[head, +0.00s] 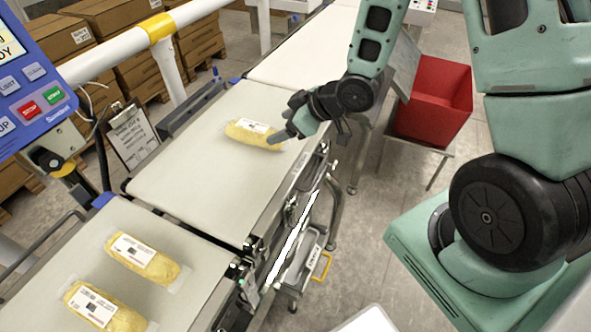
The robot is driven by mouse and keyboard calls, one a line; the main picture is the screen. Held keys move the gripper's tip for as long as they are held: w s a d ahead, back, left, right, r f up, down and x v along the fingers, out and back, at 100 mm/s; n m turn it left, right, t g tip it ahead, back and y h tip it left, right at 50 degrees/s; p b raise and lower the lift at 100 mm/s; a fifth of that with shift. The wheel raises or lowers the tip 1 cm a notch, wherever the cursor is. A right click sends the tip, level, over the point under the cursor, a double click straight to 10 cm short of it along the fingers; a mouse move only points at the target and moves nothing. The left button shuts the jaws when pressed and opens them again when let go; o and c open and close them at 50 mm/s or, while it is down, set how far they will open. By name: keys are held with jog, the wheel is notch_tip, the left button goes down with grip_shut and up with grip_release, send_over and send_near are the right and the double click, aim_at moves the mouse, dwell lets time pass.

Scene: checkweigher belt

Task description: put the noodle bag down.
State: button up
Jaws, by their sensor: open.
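A yellow noodle bag (243,131) with a white label lies on the middle belt section (190,170). My gripper (287,133) is at the bag's right end, just over the belt's right part. Its jaws are open, with one finger close to the bag's end. I cannot tell whether that finger touches the bag. Part of the bag's right end is hidden behind the finger.
Two more noodle bags (143,258) (104,307) lie on the near belt section (190,305). A red bin (436,100) stands right of the belt. A control panel (30,75) and white rail (130,42) stand on the left. The middle belt is otherwise clear.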

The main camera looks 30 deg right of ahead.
jog(key=s+a+r+g+h, duration=0.1)
jog(key=s+a+r+g, duration=0.1)
jog(key=s, duration=0.6)
jog(key=s+a+r+g+h, duration=0.2)
jog(key=s+a+r, duration=0.3)
jog(key=s, duration=0.3)
jog(key=s+a+r+g+h, duration=0.2)
jog(key=s+a+r+g, duration=0.1)
jog(key=s, duration=0.6)
jog(key=shift+a+r+m+g, duration=0.3)
jog(key=shift+a+r+m, duration=0.15)
jog(key=shift+r, duration=0.2)
